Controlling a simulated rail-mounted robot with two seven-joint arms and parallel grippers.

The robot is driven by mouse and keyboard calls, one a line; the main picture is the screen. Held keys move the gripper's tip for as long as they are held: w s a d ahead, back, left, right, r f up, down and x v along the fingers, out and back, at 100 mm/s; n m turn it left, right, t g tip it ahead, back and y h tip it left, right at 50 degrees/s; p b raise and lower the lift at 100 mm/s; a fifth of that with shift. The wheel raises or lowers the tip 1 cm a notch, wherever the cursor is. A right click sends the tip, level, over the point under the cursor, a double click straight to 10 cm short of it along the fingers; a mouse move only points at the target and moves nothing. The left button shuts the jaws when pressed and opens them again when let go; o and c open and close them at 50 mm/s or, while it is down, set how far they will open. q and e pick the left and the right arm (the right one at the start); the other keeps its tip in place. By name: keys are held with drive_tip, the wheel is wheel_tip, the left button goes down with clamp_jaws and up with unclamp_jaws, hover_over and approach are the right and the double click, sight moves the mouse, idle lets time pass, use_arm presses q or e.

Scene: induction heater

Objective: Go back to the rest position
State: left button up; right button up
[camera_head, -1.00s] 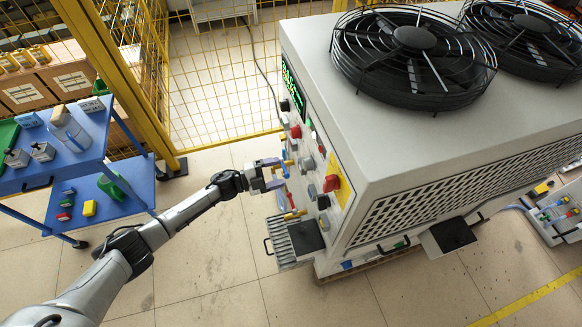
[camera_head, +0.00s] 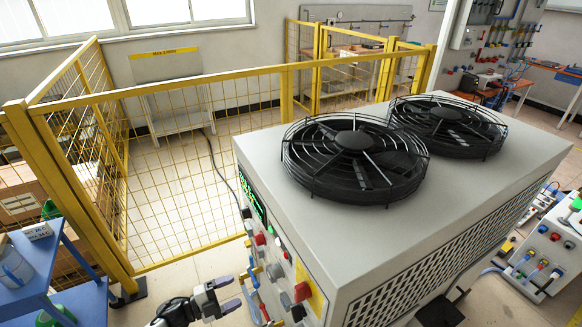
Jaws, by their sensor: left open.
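The induction heater (camera_head: 300,155) is a large light-grey box with two black fans on top. Its front panel carries knobs, a red switch (camera_head: 302,292) and several fittings, seen at a steep angle. My left gripper (camera_head: 238,292) is at the bottom of the view, left of the panel. Its two fingers are apart, pointing toward the panel, with nothing visible between them. Whether a fingertip touches a panel fitting is hard to tell. My right gripper is not in view.
A yellow mesh fence (camera_head: 200,165) stands behind and left of the heater. A blue cart (camera_head: 40,275) is at the lower left. A grey control box (camera_head: 540,262) stands at the right. Open floor shows beyond the fence.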

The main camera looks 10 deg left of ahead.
use_arm(q)
drive_tip(key=w+a+f+n+t+y, duration=0.25)
drive_tip(key=w+a+n+y, duration=0.35)
drive_tip(key=y, duration=0.4)
wheel_tip(320, 180, up, 5)
drive_tip(key=s+a+n+g+y, duration=0.1)
drive_tip(key=n+y, duration=0.4)
drive_tip(key=s+d+r+n+g, duration=0.2)
drive_tip(key=s+d, duration=0.2)
drive_tip(key=s, duration=0.4)
drive_tip(key=s+d+r+n+g+h, duration=0.1)
drive_tip(key=s+d+r+n+g, duration=0.1)
drive_tip(key=s+d, duration=0.35)
drive_tip(key=s+d+r+n+g, duration=0.2)
drive_tip(key=s+n, duration=0.1)
drive_tip(key=s, duration=0.7)
drive_tip(key=s+d+f+n+g, duration=0.15)
drive_tip(key=s+f, duration=0.25)
drive_tip(key=s, duration=0.4)
drive_tip(key=s+d+f+g, duration=0.1)
drive_tip(key=s+f+g, duration=0.1)
drive_tip(key=s+f, duration=0.35)
wheel_tip(320, 180, up, 32)
drive_tip(key=s+p, duration=0.2)
drive_tip(key=p, duration=2.9)
drive_tip(key=shift+a+h, duration=0.15)
drive_tip(key=shift+h, duration=0.25)
